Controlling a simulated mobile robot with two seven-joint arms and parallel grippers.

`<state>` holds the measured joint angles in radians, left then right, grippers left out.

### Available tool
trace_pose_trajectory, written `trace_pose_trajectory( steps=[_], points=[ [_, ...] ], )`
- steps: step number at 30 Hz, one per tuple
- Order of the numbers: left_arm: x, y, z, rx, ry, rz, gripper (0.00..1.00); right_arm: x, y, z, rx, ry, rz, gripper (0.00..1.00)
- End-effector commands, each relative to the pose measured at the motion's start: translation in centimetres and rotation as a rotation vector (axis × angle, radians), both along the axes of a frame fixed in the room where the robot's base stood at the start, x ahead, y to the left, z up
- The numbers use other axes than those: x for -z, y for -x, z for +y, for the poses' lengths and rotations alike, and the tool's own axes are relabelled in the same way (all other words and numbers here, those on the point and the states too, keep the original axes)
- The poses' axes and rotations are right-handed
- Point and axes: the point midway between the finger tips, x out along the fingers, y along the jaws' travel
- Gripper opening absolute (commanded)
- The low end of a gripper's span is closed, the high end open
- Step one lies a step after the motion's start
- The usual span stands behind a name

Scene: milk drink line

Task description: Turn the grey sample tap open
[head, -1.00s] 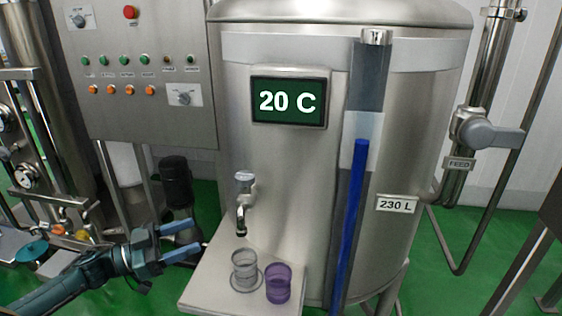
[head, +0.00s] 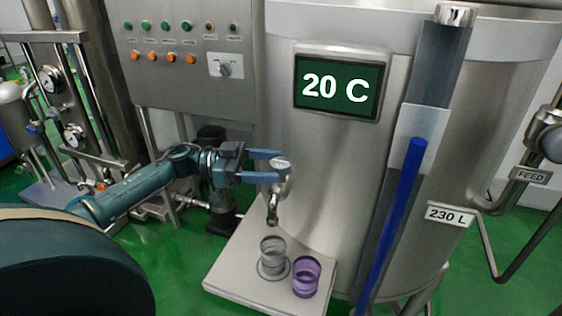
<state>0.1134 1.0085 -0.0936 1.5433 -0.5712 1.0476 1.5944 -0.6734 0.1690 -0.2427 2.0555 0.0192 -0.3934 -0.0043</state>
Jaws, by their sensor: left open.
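The grey sample tap (head: 272,207) sticks out from the front of the steel tank (head: 335,165), its spout pointing down. Its round grey handle (head: 281,164) sits on top. My left gripper (head: 280,166) is open, with its two blue fingers pointing right, one above the other in the picture, at the handle. The handle shows between and beside the fingertips; I cannot tell whether they touch it. My right gripper is not in view.
A shelf (head: 236,271) below the tap holds a clear glass (head: 272,256) under the spout and a purple glass (head: 306,277) to its right. A control panel (head: 185,85) hangs at the upper left. A blue level gauge (head: 400,210) stands right of the tap.

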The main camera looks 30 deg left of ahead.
Motion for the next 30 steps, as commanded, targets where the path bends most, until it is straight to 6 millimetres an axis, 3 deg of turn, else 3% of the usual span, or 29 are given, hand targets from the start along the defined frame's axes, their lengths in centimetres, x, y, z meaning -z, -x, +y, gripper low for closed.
trace_pose_trajectory(
  steps=[6,17,30],
  points=[
    [-0.1,-1.2,-2.2,0.000,0.002,-0.001,0.62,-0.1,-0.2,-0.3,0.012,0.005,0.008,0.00],
    [0.0,-1.4,-2.5,-0.001,0.000,0.000,0.62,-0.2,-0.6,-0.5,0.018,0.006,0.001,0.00],
    [0.0,-1.4,-2.5,-0.001,0.000,0.001,0.26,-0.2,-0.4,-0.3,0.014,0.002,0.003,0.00]
  ],
)
